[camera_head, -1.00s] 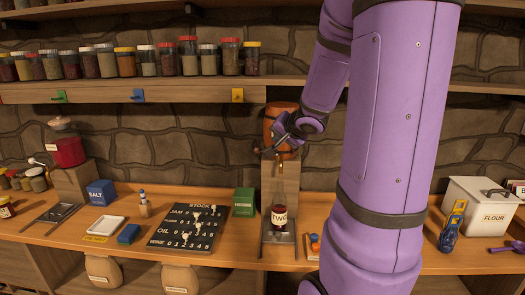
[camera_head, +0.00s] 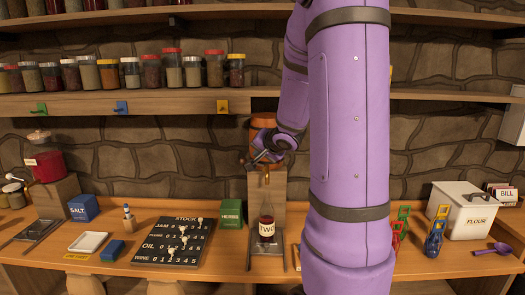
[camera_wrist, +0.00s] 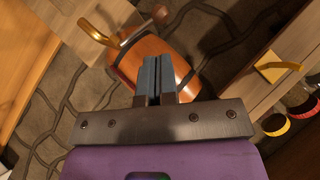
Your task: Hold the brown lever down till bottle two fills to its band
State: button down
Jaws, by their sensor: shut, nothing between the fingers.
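Bottle two (camera_head: 266,228), labelled TWO, stands upright on a dark tray under the tap. Dark red shows around its label and the neck looks clear; I cannot make out its band. The orange-brown keg (camera_head: 262,127) sits on a wooden block above it and fills the middle of the wrist view (camera_wrist: 150,62). Its brass spout (camera_wrist: 97,33) and the lever's brown knob (camera_wrist: 160,14) show there; the knob is tiny in the head view (camera_head: 241,160). My gripper (camera_wrist: 157,60) is shut and empty in front of the keg, below the lever in the picture. Contact with the lever is not visible.
A green herbs box (camera_head: 232,213) and the stock board (camera_head: 173,242) lie left of the bottle. A red jar (camera_head: 47,160) stands far left. Coloured clips (camera_head: 435,238) and a flour bin (camera_head: 462,209) are right. My arm hides part of the counter.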

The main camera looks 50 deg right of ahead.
aim_at(243, 164)
jog(key=x, duration=0.9)
jog(key=shift+w+d+f, duration=0.1)
jog(key=shift+w+f, duration=0.05)
jog(key=shift+f, duration=0.1)
jog(key=f+g, duration=0.1)
jog(key=n+h, duration=0.1)
jog(key=w+f+g, duration=0.1)
jog(key=shift+a+f+n+g+h, duration=0.3)
jog(key=shift+a+f, duration=0.05)
jog(key=shift+a, duration=0.05)
dwell(0.3)
dwell(0.5)
jog(key=shift+r, duration=0.8)
